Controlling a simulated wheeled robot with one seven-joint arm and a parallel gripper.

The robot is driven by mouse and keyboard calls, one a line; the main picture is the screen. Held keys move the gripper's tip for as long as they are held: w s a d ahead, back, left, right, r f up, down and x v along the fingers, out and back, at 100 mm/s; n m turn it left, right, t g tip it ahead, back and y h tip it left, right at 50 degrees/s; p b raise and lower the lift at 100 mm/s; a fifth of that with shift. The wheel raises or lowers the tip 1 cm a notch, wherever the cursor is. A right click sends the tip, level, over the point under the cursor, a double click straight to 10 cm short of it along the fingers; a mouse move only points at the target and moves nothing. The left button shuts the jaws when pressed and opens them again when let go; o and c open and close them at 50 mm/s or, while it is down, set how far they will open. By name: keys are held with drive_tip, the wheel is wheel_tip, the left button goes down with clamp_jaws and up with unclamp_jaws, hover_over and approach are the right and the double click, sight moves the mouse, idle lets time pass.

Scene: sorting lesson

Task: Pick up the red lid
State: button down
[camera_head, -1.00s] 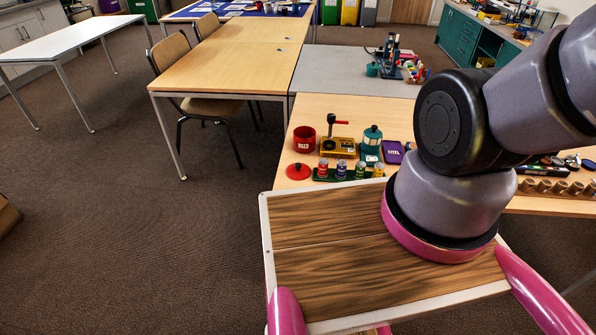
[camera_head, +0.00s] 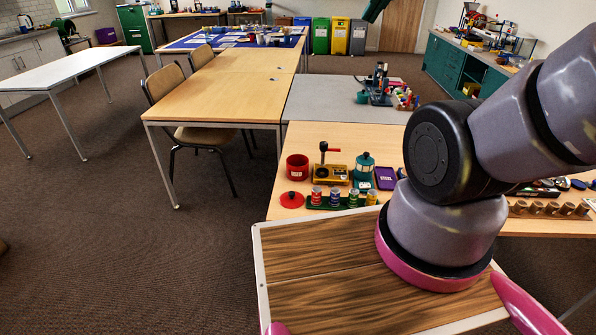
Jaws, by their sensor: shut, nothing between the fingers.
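The red lid (camera_head: 292,199) is a flat disc with a small knob. It lies at the left end of the near wooden table (camera_head: 394,135), in front of a red pot (camera_head: 298,167) and left of a green rack holding several small cans. My arm crosses the right side of the view, well to the right of the lid. My gripper does not show in this view, and nothing is seen touching the lid.
A green rack (camera_head: 343,203) with small cans stands right of the lid. Behind it are a yellow device (camera_head: 331,174), a teal jar (camera_head: 364,167) and a purple box (camera_head: 385,178). My wood-topped tray is in front of the table.

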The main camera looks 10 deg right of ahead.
drive_tip(key=c, duration=0.8)
unclamp_jaws()
drive_tip(key=shift+w, duration=0.2)
drive_tip(key=o, duration=0.8)
drive_tip(key=w, duration=0.1)
drive_tip(key=w+f, duration=0.1)
drive_tip(key=w+n+g, duration=0.1)
drive_tip(key=shift+w+a+f, duration=0.1)
drive_tip(key=shift+a+f, duration=0.1)
drive_tip(key=shift+f, duration=0.1)
drive_tip(key=n+g+h, duration=0.2)
drive_tip(key=n+g, duration=0.4)
drive_tip(key=n, duration=0.7)
hover_over(292, 193)
drive_tip(key=f, duration=4.8)
drive_tip(key=shift+w+a+f, duration=0.1)
drive_tip(key=shift+a+f, duration=0.1)
drive_tip(key=shift+f, duration=0.15)
drive_tip(key=shift+d+f, duration=0.15)
drive_tip(key=shift+f, duration=2.95)
